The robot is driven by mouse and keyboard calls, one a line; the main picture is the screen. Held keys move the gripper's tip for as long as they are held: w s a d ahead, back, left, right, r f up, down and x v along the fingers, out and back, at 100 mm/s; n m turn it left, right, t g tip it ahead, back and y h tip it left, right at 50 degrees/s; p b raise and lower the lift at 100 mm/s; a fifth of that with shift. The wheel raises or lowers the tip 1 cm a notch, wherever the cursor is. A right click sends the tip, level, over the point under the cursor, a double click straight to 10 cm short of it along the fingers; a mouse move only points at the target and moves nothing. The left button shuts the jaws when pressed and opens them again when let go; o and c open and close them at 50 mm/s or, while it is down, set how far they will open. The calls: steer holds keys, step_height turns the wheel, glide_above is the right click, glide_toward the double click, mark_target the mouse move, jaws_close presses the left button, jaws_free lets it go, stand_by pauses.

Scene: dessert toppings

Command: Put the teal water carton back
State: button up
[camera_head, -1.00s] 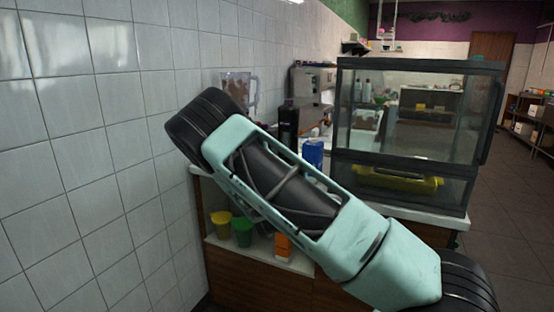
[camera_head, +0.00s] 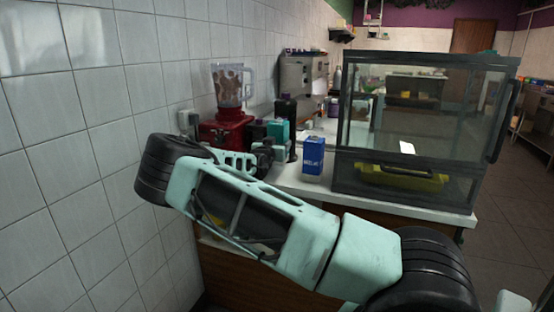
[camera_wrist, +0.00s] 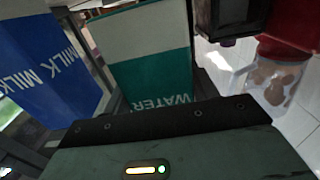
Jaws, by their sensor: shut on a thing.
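The teal water carton (camera_head: 279,130) stands upright at the counter, between the blender and the blue milk carton. In the wrist view the water carton (camera_wrist: 150,75), teal with a pale band and the word WATER, sits between my dark fingers. My gripper (camera_head: 272,150) is shut on it, and my arm reaches in from the lower right. Whether the carton's base touches the counter is hidden behind my gripper.
The blue milk carton (camera_head: 313,160) stands close to the right of my gripper. A glass display case (camera_head: 420,130) fills the counter's right side; the tiled wall is left.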

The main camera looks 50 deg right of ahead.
steer(key=shift+f, duration=2.3)
steer(key=shift+f, duration=0.15)
steer(key=o, duration=1.2)
